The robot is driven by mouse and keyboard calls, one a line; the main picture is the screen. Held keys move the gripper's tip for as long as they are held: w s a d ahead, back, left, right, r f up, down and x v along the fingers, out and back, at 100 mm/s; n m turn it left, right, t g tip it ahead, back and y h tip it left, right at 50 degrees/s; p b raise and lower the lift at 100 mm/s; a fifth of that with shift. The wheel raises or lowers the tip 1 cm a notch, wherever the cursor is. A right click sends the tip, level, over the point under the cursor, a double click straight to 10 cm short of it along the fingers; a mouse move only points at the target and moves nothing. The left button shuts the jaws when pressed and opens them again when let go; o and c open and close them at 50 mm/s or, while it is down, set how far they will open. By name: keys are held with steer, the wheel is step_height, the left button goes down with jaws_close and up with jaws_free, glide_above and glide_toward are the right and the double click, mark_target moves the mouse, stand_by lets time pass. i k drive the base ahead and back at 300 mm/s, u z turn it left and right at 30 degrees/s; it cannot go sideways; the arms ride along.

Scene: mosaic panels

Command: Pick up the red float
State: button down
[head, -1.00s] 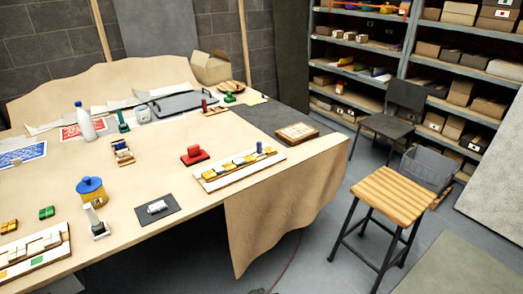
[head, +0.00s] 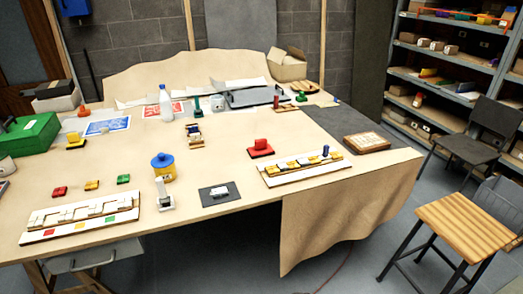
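The red float (head: 261,148), a flat red base with an upright red grip, sits on the table right of centre in the head view. It stands just behind a white mosaic panel (head: 305,169) with yellow, white and dark tiles, and looks apart from it. Nothing covers it. My gripper is not in view.
The large table (head: 225,145) holds a yellow pot with a blue lid (head: 163,167), a dark mat (head: 220,195), a second panel (head: 80,222), a bottle (head: 166,103) and a green case (head: 30,135). A wooden stool (head: 467,222) stands on the right. Floor shows in front.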

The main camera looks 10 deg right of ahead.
mark_target(262, 149)
steer(key=z, duration=1.35)
steer(key=i, duration=0.9)
steer(key=u, duration=3.45)
steer(key=i, duration=0.1)
steer(key=z, duration=1.85)
